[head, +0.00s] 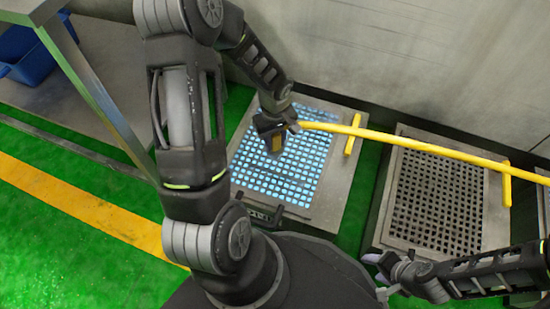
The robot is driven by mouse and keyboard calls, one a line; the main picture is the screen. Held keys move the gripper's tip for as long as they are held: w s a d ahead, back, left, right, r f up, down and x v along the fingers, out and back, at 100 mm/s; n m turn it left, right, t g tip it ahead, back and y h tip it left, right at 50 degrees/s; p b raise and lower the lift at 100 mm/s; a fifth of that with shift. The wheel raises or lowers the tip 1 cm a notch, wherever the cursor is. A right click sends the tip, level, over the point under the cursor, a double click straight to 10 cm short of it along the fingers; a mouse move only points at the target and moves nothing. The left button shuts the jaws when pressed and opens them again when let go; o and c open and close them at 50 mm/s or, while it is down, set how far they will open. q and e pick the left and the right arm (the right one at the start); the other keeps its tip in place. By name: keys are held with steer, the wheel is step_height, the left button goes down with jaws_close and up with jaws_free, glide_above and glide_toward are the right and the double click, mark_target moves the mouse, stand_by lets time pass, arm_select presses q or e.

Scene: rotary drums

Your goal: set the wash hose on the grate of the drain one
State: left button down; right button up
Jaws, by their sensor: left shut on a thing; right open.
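A yellow wash hose (400,140) runs in from the right edge, over the right-hand grate, to my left gripper. My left gripper (276,138) is shut on the hose near its end and hangs over the left drain's grate (265,180), whose openings look bright blue. I cannot tell whether the hose end touches this grate. My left arm hides part of the frame's left side. My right gripper (384,274) is open and empty at the lower right, by the near edge of the right-hand drain.
A second drain with a dark grate (435,200) lies to the right. Yellow bars (353,134) stand at the right sides of both drains. A grey wall (400,60) closes the back. A metal table (85,85) and blue bin (28,55) are upper left. Green floor is clear at left.

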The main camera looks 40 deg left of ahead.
mark_target(275, 152)
arm_select(q)
steer(key=shift+f+b, duration=0.3)
steer(key=shift+f, duration=1.25)
arm_select(e)
steer(key=shift+w+f, duration=0.15)
steer(key=shift+f, duration=0.6)
arm_select(q)
steer(key=shift+f+b, duration=0.85)
steer(key=shift+f, duration=1.05)
arm_select(e)
steer(key=shift+w+f, duration=0.1)
steer(key=shift+f, duration=0.75)
arm_select(q)
steer(key=shift+f, duration=0.1)
arm_select(e)
steer(key=shift+f, duration=0.15)
arm_select(q)
steer(key=c, duration=1.1)
jaws_free()
steer(key=shift+r, duration=0.45)
step_height(275, 152, up, 11)
steer(key=p, duration=0.4)
steer(key=shift+r+p, duration=0.2)
steer(key=shift+p, duration=0.15)
arm_select(e)
steer(key=r, duration=0.5)
steer(key=shift+s+r, duration=0.15)
steer(key=shift+s, duration=0.25)
